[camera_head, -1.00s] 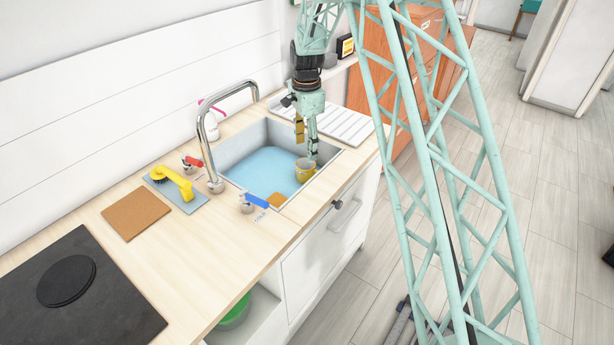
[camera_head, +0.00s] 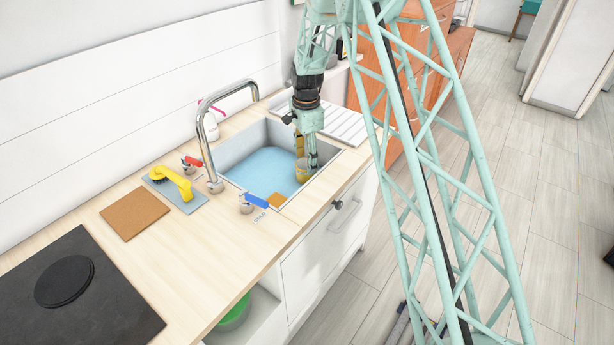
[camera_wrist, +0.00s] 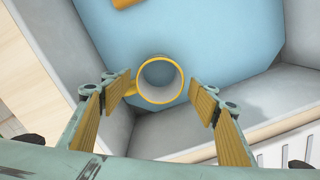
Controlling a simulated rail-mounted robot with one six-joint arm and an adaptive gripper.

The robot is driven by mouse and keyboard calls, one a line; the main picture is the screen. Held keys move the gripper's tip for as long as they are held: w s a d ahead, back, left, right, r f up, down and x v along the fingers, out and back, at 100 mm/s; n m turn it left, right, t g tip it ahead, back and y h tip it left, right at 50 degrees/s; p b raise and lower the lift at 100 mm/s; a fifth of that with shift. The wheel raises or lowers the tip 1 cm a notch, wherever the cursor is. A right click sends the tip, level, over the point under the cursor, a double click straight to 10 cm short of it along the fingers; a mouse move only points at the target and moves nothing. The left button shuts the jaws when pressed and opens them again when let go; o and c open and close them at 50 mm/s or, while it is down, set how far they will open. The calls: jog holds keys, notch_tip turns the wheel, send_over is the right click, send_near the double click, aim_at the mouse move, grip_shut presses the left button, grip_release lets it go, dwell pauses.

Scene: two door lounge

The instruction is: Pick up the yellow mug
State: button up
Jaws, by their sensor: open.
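The yellow mug (camera_wrist: 160,101) stands upright in the blue-bottomed sink (camera_head: 262,166), near its right front wall. In the wrist view I look down into its pale inside, with its yellow rim showing and its handle toward the left finger. My gripper (camera_wrist: 160,110) is open, with one wood-coloured finger pad on each side of the mug. The left pad is very close to the handle; I cannot tell whether they touch. In the head view my gripper (camera_head: 307,160) reaches down into the sink and partly hides the mug (camera_head: 304,174).
The sink walls (camera_wrist: 258,108) are close to the right of my gripper. A chrome faucet (camera_head: 207,135) arches over the sink's left side. An orange-brown sponge-like piece (camera_head: 277,200) lies in the sink. A yellow brush (camera_head: 172,182) and a brown board (camera_head: 136,214) lie on the counter.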

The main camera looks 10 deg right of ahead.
jog(key=shift+f+b, duration=0.45)
jog(key=shift+f, duration=2.15)
jog(key=shift+c, duration=0.2)
jog(key=shift+w, duration=0.1)
jog(key=c, duration=1.1)
